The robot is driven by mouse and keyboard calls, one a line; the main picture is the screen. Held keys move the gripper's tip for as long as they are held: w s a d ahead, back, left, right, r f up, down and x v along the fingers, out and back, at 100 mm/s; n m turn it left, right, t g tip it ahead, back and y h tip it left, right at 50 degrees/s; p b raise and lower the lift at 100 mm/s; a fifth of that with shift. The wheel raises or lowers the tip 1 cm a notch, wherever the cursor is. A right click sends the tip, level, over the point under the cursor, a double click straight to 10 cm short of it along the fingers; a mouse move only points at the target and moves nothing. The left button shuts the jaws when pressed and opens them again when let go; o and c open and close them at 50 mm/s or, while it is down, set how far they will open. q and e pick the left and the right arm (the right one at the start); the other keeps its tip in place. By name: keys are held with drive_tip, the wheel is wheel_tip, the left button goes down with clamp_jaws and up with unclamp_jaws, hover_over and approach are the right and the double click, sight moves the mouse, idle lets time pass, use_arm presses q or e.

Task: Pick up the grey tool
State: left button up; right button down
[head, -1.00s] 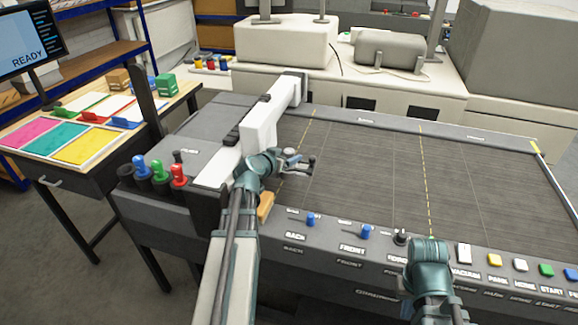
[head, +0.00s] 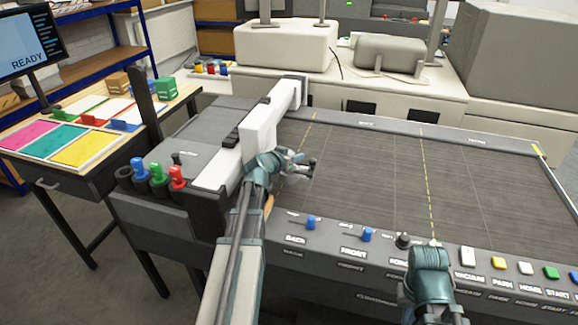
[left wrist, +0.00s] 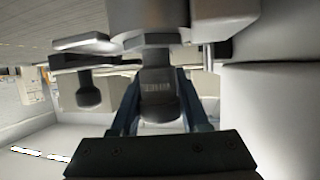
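My left gripper (head: 306,163) is over the dark table bed, just right of the white gantry. In the left wrist view its two blue-grey fingers (left wrist: 160,105) stand on either side of a dark grey cylindrical piece (left wrist: 157,82) with faint lettering, which seems to be the grey tool. The piece hangs under a pale grey housing. I cannot tell whether the fingers press on it. A second dark knob (left wrist: 88,92) hangs to its left. In the head view the gripped area is small and partly hidden. My right arm shows at the lower right; its gripper is not visible.
The white gantry (head: 258,130) stands close beside my left gripper. A blue tool (head: 138,168), a green tool (head: 156,173) and a red tool (head: 177,177) stand at the table's left end. Blue knobs and buttons line the front panel (head: 330,255). The bed (head: 380,180) is clear.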

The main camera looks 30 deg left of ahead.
use_arm(q)
clamp_jaws()
drive_tip(key=shift+r, duration=0.15)
wheel_tip(320, 180, up, 18)
drive_tip(key=p, duration=1.8)
